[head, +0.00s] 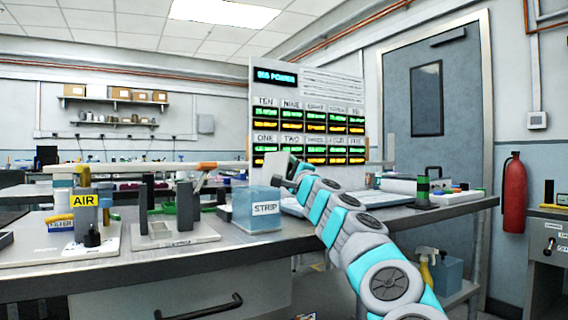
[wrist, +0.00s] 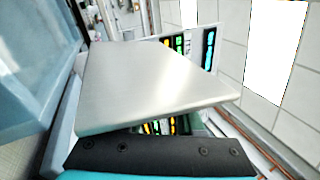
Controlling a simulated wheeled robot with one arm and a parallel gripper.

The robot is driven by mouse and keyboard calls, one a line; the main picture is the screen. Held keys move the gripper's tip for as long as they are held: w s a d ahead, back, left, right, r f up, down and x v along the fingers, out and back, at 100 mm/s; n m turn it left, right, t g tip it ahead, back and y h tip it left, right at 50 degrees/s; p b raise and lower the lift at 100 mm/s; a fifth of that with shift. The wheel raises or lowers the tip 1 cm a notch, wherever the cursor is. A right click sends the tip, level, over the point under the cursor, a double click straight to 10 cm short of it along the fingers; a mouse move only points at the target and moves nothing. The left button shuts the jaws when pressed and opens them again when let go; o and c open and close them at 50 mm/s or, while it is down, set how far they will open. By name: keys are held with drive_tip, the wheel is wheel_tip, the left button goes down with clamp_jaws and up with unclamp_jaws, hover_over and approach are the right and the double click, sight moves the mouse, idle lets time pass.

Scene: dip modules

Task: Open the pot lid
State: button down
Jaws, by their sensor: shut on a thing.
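The pot is a pale blue, see-through box (head: 250,212) labelled STRIP, near the front edge of the bench. Its blue wall fills the left side of the wrist view (wrist: 25,85). The lid is a flat light-grey plate (head: 275,166), standing steeply tilted above the pot. It is large in the middle of the wrist view (wrist: 155,85). My gripper (head: 291,178) is at the upper right of the pot, shut on the lid. The arm hides part of the gripper, and I cannot tell whether the lid's lower edge touches the pot.
The bench (head: 190,258) holds a grey block fixture (head: 175,235) and an AIR unit (head: 84,202) left of the pot. A tall display panel (head: 308,115) stands behind. A small green-and-black device (head: 423,190) sits to the right. There is open air above the pot.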

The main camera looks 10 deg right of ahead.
sight(291, 168)
drive_tip(key=c, duration=0.5)
unclamp_jaws()
drive_tip(key=shift+s+f, duration=0.1)
drive_tip(key=shift+s, duration=0.05)
drive_tip(key=shift+b+v, duration=1.25)
drive_tip(key=shift+v, duration=0.7)
drive_tip(key=b+v, duration=0.1)
drive_tip(key=v, duration=0.2)
drive_tip(key=shift+s+d+f, duration=0.1)
drive_tip(key=shift+s+d, duration=0.05)
drive_tip(key=shift+s, duration=0.15)
